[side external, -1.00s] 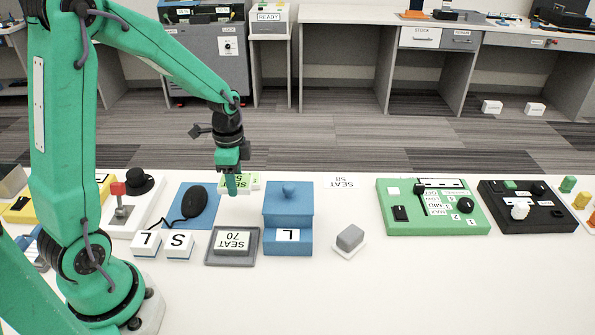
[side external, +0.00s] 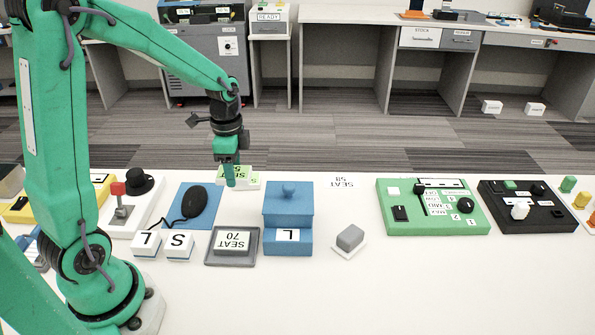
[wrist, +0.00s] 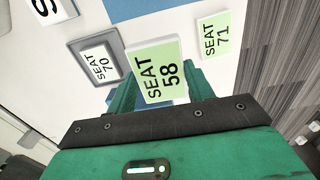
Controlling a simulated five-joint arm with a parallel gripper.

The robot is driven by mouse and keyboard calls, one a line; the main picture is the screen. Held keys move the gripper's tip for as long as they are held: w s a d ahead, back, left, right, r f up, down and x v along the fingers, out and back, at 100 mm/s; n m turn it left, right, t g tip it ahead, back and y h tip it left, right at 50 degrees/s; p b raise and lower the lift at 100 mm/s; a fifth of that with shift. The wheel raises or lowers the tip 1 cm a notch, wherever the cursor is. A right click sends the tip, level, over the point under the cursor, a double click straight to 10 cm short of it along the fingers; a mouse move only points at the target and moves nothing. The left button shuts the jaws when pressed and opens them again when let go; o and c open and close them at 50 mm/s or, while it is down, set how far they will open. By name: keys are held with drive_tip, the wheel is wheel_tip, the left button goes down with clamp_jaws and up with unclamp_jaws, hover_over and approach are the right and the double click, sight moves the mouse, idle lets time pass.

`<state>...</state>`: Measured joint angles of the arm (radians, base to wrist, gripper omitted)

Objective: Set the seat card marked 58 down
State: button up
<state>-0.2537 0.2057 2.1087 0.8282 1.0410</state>
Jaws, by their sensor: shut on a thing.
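My gripper (side external: 230,179) is shut on the pale green seat card marked 58 (side external: 239,171), holding it over the far part of the table. In the wrist view the card (wrist: 155,68) sits between the green fingers, its text facing the camera. A printed SEAT 58 marking (side external: 343,182) lies flat on the white table, to the right of the blue box. Another pale green card, marked 71 (wrist: 214,36), is beside the held card in the wrist view; in the side view it is partly hidden behind it.
A SEAT 70 card (side external: 233,241) lies in a grey tray (side external: 210,260). A blue box with a knob (side external: 288,200) stands between gripper and marking. A grey block (side external: 350,237) on a white plate and a green panel (side external: 400,225) stand farther right. The front table is clear.

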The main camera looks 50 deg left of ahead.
wheel_tip(320, 180, up, 6)
drive_tip(key=shift+r, duration=0.1)
drive_tip(key=w+d, duration=0.4)
drive_tip(key=d, duration=0.5)
drive_tip(key=w+d, duration=0.4)
drive_tip(key=d, duration=0.6)
drive_tip(key=w+d, duration=0.4)
drive_tip(key=d, duration=0.5)
wheel_tip(320, 180, down, 5)
drive_tip(key=shift+f, duration=0.1)
drive_tip(key=shift+a, duration=0.15)
hover_over(345, 210)
wheel_tip(345, 210, down, 7)
drive_tip(key=shift+a, duration=0.1)
drive_tip(key=shift+f, duration=2)
